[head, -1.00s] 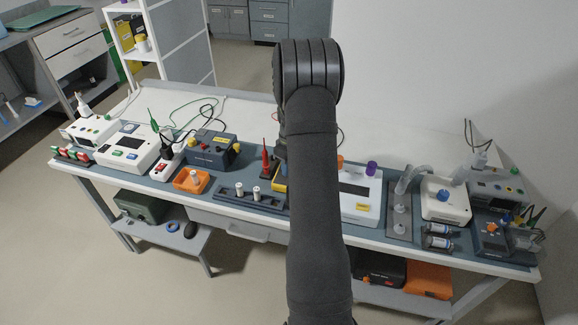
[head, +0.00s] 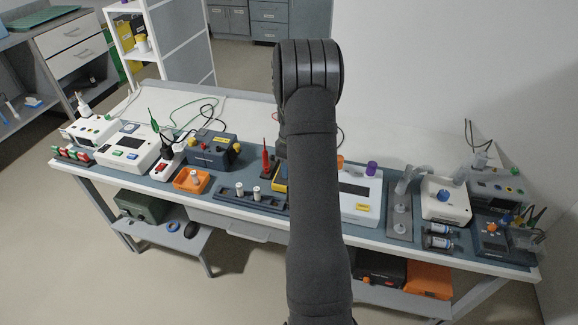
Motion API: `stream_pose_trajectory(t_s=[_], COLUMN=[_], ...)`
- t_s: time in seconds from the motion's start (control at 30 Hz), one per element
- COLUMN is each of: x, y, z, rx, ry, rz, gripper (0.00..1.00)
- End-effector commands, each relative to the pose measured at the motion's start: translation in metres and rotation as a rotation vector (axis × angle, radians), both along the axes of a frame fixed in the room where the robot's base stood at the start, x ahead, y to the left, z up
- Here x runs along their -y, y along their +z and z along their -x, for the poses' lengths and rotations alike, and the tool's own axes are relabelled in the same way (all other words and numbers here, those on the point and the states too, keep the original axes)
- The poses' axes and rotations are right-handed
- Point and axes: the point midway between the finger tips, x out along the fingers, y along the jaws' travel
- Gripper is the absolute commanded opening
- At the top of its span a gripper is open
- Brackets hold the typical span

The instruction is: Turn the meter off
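A yellow-edged device (head: 280,178), which looks like the meter, sits on the bench mid-row. Only its left edge shows, because my arm covers the rest. Its dial and display are hidden, so I cannot tell its setting. A red probe (head: 265,164) stands upright just left of it. A dark unit with an orange knob (head: 491,238) lies at the right end of the bench. My arm reaches up the middle of the view over the bench. My gripper is not visible, hidden behind the arm.
Left on the bench are an orange holder (head: 183,182), a blue-grey box (head: 209,154) and a dark rack (head: 245,199). Right of my arm are a white device (head: 360,205) and a white unit with a blue knob (head: 445,208). Loose cables lie along the back.

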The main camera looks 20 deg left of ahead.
Motion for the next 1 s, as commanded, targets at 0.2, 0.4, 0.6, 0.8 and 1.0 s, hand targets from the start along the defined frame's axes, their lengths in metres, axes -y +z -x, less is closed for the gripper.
stream_pose_trajectory(t_s=[0.2, 0.4, 0.6, 0.8, 1.0], x=[0.0, 0.0, 0.0, 0.0, 0.001], y=[0.0, 0.007, 0.043, 0.093, 0.138], z=[0.0, -0.001, -0.003, -0.005, -0.007], rx=[0.0, 0.002, 0.007, 0.007, 0.004], ry=[-0.001, -0.001, -0.001, -0.001, -0.001], rz=[0.0, -0.002, -0.003, -0.003, -0.001], gripper=[0.5, 0.5, 0.5, 0.5, 0.5])
